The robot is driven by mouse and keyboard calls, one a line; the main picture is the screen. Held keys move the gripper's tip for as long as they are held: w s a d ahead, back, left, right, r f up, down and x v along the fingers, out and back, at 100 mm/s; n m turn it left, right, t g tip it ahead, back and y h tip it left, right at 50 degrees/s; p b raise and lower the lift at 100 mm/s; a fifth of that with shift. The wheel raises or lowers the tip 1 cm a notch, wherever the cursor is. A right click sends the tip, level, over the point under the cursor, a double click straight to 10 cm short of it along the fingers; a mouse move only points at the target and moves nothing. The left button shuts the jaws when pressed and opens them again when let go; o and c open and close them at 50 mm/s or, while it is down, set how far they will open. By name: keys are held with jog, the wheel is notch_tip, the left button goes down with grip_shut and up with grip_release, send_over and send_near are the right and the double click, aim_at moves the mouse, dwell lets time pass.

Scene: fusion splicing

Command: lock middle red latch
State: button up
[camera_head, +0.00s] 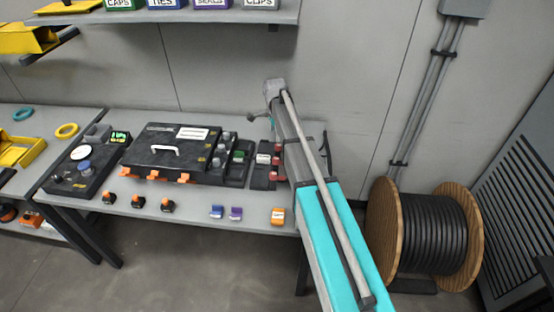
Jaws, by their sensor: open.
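A small dark block (259,181) near the right end of the table carries a short column of red latches. The middle red latch (276,161) sits between the other red ones, partly covered by my arm. Whether it is up or down is too small to tell. My gripper (252,117) is small in the picture, behind and slightly left of the red latches, pointing left near the wall side. It looks open and empty, apart from the latches.
A large black case (166,134) with a white handle and orange latches stands left of the block. Small orange, blue and purple pieces lie along the table's front edge. A wooden cable drum (383,233) stands on the floor at right. A shelf (220,16) hangs above.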

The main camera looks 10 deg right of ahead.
aim_at(276, 158)
jog(key=shift+f, duration=0.15)
jog(key=f+b, duration=0.6)
jog(key=b, duration=0.1)
jog(key=f+b, duration=0.6)
jog(key=f, duration=0.1)
jog(key=shift+s+f+b, duration=0.2)
jog(key=shift+f+b, duration=0.05)
jog(key=shift+b, duration=0.1)
dwell(0.3)
grip_shut()
jog(key=shift+d, duration=0.3)
jog(key=shift+s+a, duration=0.1)
jog(key=shift+a, duration=0.1)
